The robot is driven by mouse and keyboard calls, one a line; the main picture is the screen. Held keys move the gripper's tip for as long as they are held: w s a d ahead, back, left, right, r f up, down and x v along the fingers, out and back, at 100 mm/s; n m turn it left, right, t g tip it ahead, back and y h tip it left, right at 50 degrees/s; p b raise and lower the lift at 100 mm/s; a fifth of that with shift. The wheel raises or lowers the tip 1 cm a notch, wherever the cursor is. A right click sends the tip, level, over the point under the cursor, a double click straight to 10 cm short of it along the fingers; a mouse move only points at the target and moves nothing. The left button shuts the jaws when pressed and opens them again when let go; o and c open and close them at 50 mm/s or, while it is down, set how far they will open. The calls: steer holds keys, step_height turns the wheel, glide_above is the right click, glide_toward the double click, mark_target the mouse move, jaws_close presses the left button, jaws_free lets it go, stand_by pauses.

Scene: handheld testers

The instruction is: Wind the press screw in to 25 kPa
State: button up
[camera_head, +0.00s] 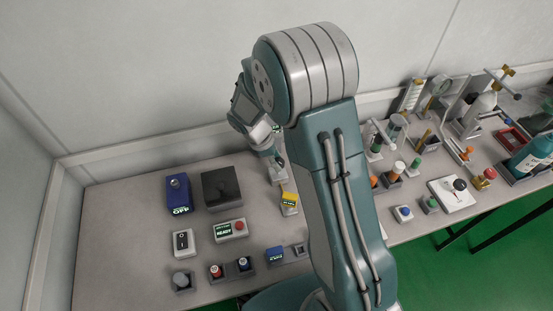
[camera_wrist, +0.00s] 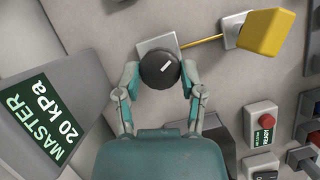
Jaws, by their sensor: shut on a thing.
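The press screw's round black knob (camera_wrist: 158,68), with a white line mark on its face, sits on a pale grey block (camera_wrist: 157,44) in the wrist view. My gripper (camera_wrist: 159,78) has a finger on each side of the knob and is shut on it. The white mark slants up to the right. A grey gauge (camera_wrist: 88,88) at the left has a green display (camera_wrist: 42,122) reading "MASTER 20 kPa". In the head view my gripper (camera_head: 277,163) is at the table's back, and my arm covers much of that area.
A yellow tester (camera_wrist: 267,33) is joined to the block by a thin yellow tube; it also shows in the head view (camera_head: 289,198). A READY box (camera_head: 231,230), black box (camera_head: 222,188) and blue OFF device (camera_head: 179,193) stand left. Lab items crowd the right.

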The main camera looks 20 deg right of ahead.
steer(key=shift+w+m, duration=0.1)
steer(key=shift+m, duration=0.2)
steer(key=m+g, duration=0.1)
steer(key=m, duration=0.1)
steer(key=m+g+y, duration=0.1)
steer(key=m, duration=0.2)
steer(key=shift+w+d+m, duration=0.1)
steer(key=shift+m, duration=0.2)
steer(key=m+y, duration=0.1)
steer(key=m, duration=0.1)
steer(key=m+g+y, duration=0.1)
steer(key=m, duration=0.2)
steer(key=shift+d, duration=0.1)
steer(key=m+y, duration=0.1)
steer(key=m, duration=0.2)
steer(key=m+y, duration=0.1)
steer(key=m, duration=0.2)
steer(key=shift+d+m+y, duration=0.15)
steer(key=shift+m+y, duration=0.15)
steer(key=shift+m, duration=0.1)
steer(key=m+y, duration=0.1)
steer(key=m, duration=0.1)
steer(key=m+y, duration=0.1)
steer(key=m, duration=0.2)
steer(key=shift+m+t, duration=0.3)
steer(key=shift+t, duration=0.1)
steer(key=o, duration=1.2)
steer(key=shift+c, duration=0.2)
